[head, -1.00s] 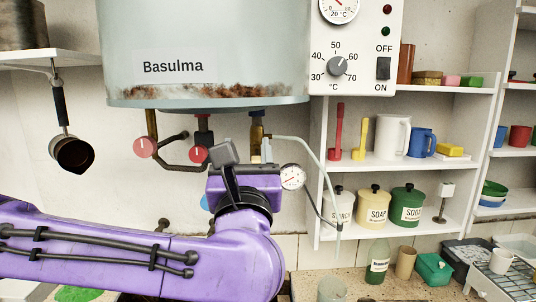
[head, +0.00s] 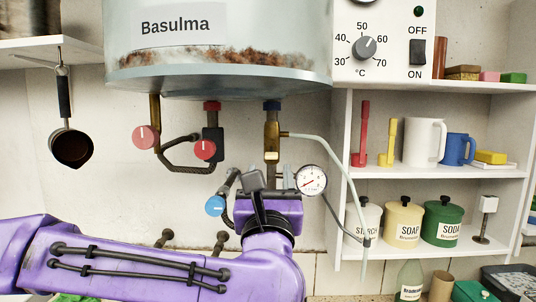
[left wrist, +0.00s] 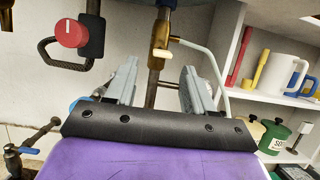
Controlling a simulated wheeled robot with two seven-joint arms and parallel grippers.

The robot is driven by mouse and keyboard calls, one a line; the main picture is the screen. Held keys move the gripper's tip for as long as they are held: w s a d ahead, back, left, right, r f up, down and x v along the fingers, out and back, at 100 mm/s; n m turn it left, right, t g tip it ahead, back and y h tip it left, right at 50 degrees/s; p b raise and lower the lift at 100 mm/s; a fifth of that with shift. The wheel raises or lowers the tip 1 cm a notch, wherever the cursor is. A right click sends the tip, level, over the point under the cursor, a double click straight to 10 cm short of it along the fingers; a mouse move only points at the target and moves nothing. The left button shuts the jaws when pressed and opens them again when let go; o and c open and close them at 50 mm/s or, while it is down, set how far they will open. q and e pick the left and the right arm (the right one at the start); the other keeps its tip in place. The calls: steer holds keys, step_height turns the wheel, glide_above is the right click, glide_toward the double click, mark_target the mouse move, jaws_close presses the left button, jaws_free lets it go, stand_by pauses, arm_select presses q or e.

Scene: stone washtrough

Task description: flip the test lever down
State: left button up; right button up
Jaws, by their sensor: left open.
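A brass valve (head: 271,128) hangs on a pipe under the water tank. A small pale, brass-coloured piece low on its front (head: 271,156) looks like the test lever; its exact tilt is hard to tell. In the left wrist view the lever (left wrist: 161,53) shows ahead of the fingers, near the middle. My left gripper (head: 270,180) is below the valve, pointing toward the wall, its fingers partly hidden by its own wrist. In the left wrist view the left gripper (left wrist: 160,78) is open and empty, with the pipe below the valve showing between its fingers. My right gripper is not in view.
A pressure gauge (head: 311,180) sits close right of the gripper, and a pale tube (head: 335,155) curves down beside it. Red knobs (head: 146,137) and a blue knob (head: 215,206) are to the left. Shelves with jars stand right; the tank (head: 220,75) is overhead.

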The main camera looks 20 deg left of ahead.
mark_target(272, 153)
arm_select(q)
steer(key=p+x, duration=0.2)
steer(key=x, duration=0.4)
steer(key=shift+s+r+p, duration=0.1)
steer(key=shift+r+p, duration=0.05)
steer(key=shift+p, duration=0.15)
steer(key=shift+w+d+r, duration=0.1)
steer(key=shift+w+r, duration=0.1)
steer(key=shift+w, duration=0.25)
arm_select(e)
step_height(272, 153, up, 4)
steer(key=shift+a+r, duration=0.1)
arm_select(q)
steer(key=shift+w+a+f, duration=0.1)
steer(key=shift+a, duration=0.15)
steer(key=c, duration=0.5)
steer(key=shift+d, duration=0.15)
jaws_close()
